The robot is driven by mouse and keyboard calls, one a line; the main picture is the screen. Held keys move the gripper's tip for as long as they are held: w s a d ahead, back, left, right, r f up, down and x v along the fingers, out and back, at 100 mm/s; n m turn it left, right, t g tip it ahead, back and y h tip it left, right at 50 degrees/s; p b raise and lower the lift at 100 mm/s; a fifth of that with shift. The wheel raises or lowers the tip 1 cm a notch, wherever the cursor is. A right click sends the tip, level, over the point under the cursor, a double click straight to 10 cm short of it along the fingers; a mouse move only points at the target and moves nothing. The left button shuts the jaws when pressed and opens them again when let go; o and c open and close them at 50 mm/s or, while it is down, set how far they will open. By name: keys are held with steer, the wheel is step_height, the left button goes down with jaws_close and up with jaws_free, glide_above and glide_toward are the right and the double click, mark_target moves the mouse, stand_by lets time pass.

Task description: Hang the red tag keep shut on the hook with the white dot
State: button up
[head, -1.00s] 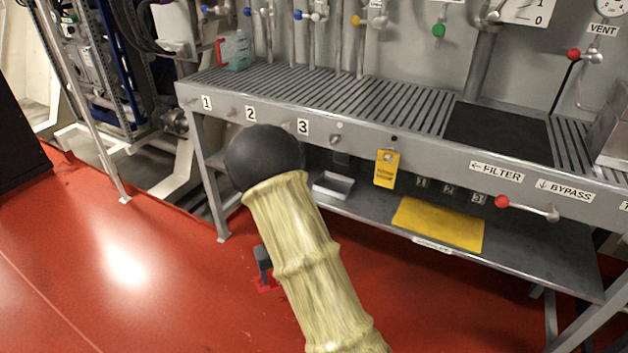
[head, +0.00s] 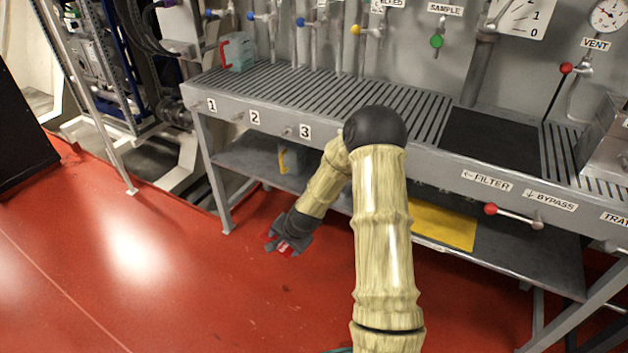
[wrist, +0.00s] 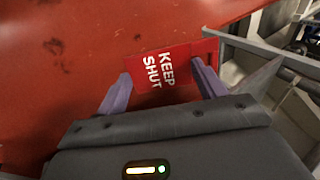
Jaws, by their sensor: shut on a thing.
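My gripper (head: 278,243) is low in front of the bench, over the red floor and left of my upper arm. It is shut on the red tag (head: 286,248). In the wrist view the tag (wrist: 160,68) lies between the two purple-grey fingers, its white words KEEP SHUT turned sideways. The hook with the white dot is not visible now; my elbow and forearm cover the bench front right of number 3.
The grated bench (head: 262,84) has front pegs by labels 1, 2 and 3 (head: 305,131). A lower shelf (head: 240,160) holds a yellow mat (head: 443,224). A red-knobbed lever (head: 491,209) sticks out at right.

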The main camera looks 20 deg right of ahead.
steer(key=r+m+p, duration=0.1)
steer(key=d+r+m+t+h, duration=0.1)
steer(key=r+m+t+p, duration=0.1)
steer(key=shift+w+d+m+h+p, duration=0.2)
steer(key=shift+w+m+h+p, duration=0.1)
steer(key=shift+w+m+p, duration=0.1)
steer(key=s+d+r+m+t+h+p, duration=0.1)
steer(key=d+r+m+h+p, duration=0.2)
steer(key=r+m+h+p, duration=0.2)
steer(key=s+d+r+m+t+h+p, duration=0.1)
steer(key=d+r+m+h+p, duration=0.3)
steer(key=r, duration=0.8)
steer(key=m+h+p, duration=0.2)
steer(key=h, duration=0.1)
steer(key=shift+s+t+h, duration=0.25)
steer(key=shift+t+h, duration=0.05)
steer(key=shift+h, duration=0.1)
steer(key=shift+d, duration=0.15)
